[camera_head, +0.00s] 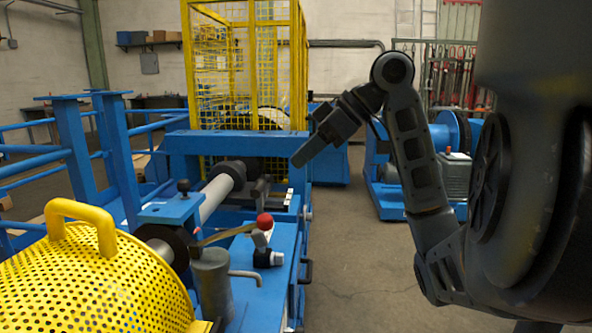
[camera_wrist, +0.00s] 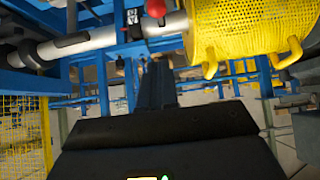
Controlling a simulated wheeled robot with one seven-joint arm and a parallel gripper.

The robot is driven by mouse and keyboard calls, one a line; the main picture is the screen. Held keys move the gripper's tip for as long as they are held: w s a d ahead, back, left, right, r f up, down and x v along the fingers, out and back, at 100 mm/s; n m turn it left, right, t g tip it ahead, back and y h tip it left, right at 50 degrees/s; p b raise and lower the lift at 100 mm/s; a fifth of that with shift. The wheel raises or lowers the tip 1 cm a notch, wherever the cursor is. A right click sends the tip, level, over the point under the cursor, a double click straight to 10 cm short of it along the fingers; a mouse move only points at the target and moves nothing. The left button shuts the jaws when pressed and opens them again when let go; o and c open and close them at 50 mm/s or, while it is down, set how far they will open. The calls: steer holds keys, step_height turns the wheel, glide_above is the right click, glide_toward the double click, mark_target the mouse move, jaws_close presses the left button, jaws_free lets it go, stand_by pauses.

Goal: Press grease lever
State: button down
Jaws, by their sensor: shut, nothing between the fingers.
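A tan lever bar (camera_head: 226,235) sits over a grey cylinder (camera_head: 211,278) on the blue bench in the head view. Its right end reaches a red ball knob (camera_head: 264,221); I cannot tell whether the knob belongs to the bar or to the small grey-and-white piece (camera_head: 261,239) below it. In the wrist view the red knob (camera_wrist: 155,8) is cut by the top edge. My gripper (camera_head: 300,158) is shut and empty, above and to the right of the knob and apart from it. Its dark fingers (camera_wrist: 157,72) show in the wrist view.
A yellow perforated guard (camera_head: 95,275) with a handle stands left of the lever. A grey shaft (camera_head: 215,195) and blue frame (camera_head: 235,143) lie behind it. A yellow mesh cage (camera_head: 222,70) stands further back. Floor (camera_head: 350,270) right of the bench is clear.

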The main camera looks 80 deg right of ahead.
steer(key=w+f+b, duration=0.1)
steer(key=w+f, duration=0.5)
steer(key=f, duration=0.4)
steer(key=shift+a, duration=0.25)
